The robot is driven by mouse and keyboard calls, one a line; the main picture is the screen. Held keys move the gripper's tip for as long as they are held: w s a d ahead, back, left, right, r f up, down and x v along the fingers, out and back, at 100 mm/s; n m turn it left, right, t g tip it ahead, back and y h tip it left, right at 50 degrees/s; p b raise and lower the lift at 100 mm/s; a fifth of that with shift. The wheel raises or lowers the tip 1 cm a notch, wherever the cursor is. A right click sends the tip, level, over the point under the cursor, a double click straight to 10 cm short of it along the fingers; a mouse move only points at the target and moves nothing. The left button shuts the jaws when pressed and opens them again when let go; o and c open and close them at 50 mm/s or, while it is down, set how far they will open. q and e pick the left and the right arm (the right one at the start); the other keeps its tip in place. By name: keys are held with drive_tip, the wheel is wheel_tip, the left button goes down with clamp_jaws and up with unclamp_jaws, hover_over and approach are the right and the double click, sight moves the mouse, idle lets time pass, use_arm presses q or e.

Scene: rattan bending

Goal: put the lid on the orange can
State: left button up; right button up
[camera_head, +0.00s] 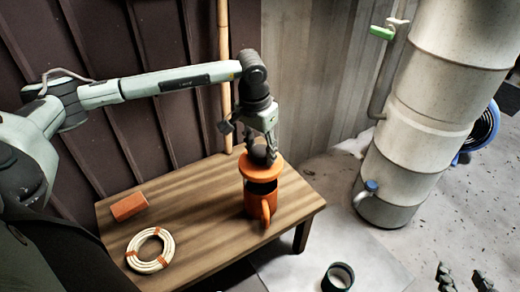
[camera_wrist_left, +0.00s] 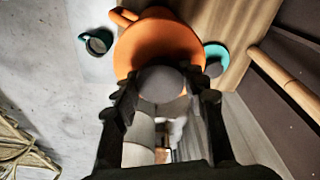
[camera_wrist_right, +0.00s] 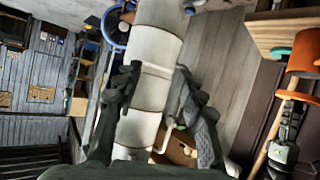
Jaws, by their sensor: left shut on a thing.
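The orange can (camera_head: 257,204), with a handle at its front, stands upright on the wooden table near its right end. My left gripper (camera_head: 262,146) is shut on the dark round knob of the orange lid (camera_head: 262,167), right above the can. A dark band shows between lid and can in the head view, so the lid looks raised off the rim. In the left wrist view the lid (camera_wrist_left: 158,45) hides most of the can, and the knob (camera_wrist_left: 160,80) sits between the fingers. My right gripper (camera_wrist_right: 160,90) is open and empty, far from the table.
An orange-red block (camera_head: 129,206) and a coil of cream rattan (camera_head: 150,250) lie on the table's left part. A teal lid (camera_wrist_left: 217,56) lies behind the can. A dark teal can (camera_head: 338,277) stands on the floor. A large pale pipe column (camera_head: 424,120) rises at right.

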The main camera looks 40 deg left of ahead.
sight(261, 167)
use_arm(q)
wheel_tip(261, 167, down, 3)
drive_tip(key=shift+r+b, duration=0.1)
drive_tip(key=shift+b, duration=0.6)
drive_tip(key=shift+f, duration=0.3)
drive_tip(key=shift+f+b, duration=0.75)
drive_tip(key=shift+b, duration=0.05)
drive_tip(key=shift+f, duration=0.3)
use_arm(e)
drive_tip(key=a+r+t+y, duration=0.2)
drive_tip(key=a+r+t, duration=0.1)
drive_tip(key=r, duration=0.5)
drive_tip(key=a+r+t+y, duration=0.3)
drive_tip(key=a+r+t, duration=0.1)
drive_tip(key=r, duration=0.4)
drive_tip(key=shift+s+a+r+t, duration=0.15)
drive_tip(key=shift+s+r+t, duration=0.15)
drive_tip(key=shift+t, duration=0.4)
use_arm(q)
drive_tip(key=shift+f+b, duration=0.15)
drive_tip(key=shift+b, duration=0.55)
use_arm(e)
drive_tip(key=shift+f, duration=0.5)
use_arm(q)
drive_tip(key=shift+f+b, duration=0.6)
drive_tip(key=shift+f, duration=0.15)
use_arm(e)
drive_tip(key=shift+f, duration=0.6)
use_arm(q)
drive_tip(key=o, duration=1.2)
